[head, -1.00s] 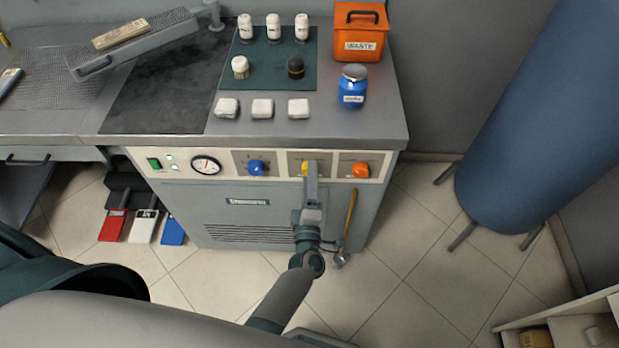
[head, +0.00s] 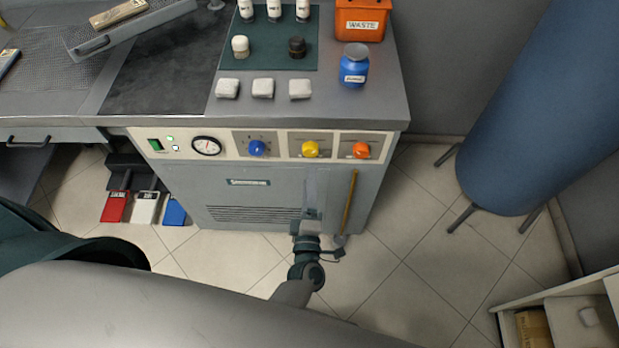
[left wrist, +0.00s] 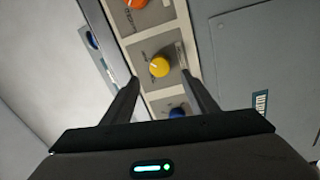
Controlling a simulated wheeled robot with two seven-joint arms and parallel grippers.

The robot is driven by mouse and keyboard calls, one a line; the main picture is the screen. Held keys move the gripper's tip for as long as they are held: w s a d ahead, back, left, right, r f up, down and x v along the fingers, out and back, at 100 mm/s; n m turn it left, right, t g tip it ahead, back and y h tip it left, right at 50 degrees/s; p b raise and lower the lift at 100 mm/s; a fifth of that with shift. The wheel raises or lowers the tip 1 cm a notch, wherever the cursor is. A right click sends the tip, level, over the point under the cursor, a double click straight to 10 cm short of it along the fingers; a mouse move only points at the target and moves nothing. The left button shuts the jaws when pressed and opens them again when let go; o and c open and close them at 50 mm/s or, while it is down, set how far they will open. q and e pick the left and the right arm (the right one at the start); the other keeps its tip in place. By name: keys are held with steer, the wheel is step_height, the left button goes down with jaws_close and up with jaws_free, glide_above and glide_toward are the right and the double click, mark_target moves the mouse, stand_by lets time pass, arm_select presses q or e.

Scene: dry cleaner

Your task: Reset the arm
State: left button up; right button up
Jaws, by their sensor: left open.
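My left gripper (head: 314,180) is in front of the machine's grey front panel, below the yellow knob (head: 310,149). In the left wrist view the two fingers of the left gripper (left wrist: 160,95) are spread, with nothing held. The yellow knob (left wrist: 159,67) shows beyond and between the fingertips, apart from them. The blue knob (head: 257,148) and orange knob (head: 361,150) sit on either side of it on the cream control strip. My right gripper does not show in either view.
A wooden-handled tool (head: 347,203) hangs on the machine front, just right of the left gripper. Above are a blue jar (head: 354,68) and an orange waste bin (head: 361,22). Red, white and blue pedals (head: 145,208) are at lower left. Open tiled floor (head: 410,240) lies to the right.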

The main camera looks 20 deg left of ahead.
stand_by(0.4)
arm_select(q)
steer(key=s+d+f+m+g+h, duration=0.1)
steer(key=s+f+m+g+h, duration=0.5)
steer(key=f, duration=0.9)
steer(key=s+d+f+m+g+h, duration=0.1)
steer(key=s+f+m+g, duration=0.1)
steer(key=s+f+m, duration=1.05)
steer(key=s+a+f+m+g, duration=0.1)
steer(key=s+a+f+g, duration=0.2)
steer(key=s+f, duration=0.3)
steer(key=s+a+f+m+g+y, duration=0.1)
steer(key=s+a+f+g, duration=0.2)
steer(key=s+a+f, duration=0.3)
steer(key=s+a+f+m+g, duration=0.1)
steer(key=s+a+f+g, duration=0.2)
steer(key=s, duration=0.9)
step_height(320, 180, down, 3)
steer(key=shift+s+a+r+y, duration=0.1)
steer(key=shift+s+a+y, duration=0.3)
steer(key=shift+a, duration=0.25)
steer(key=shift+c, duration=0.3)
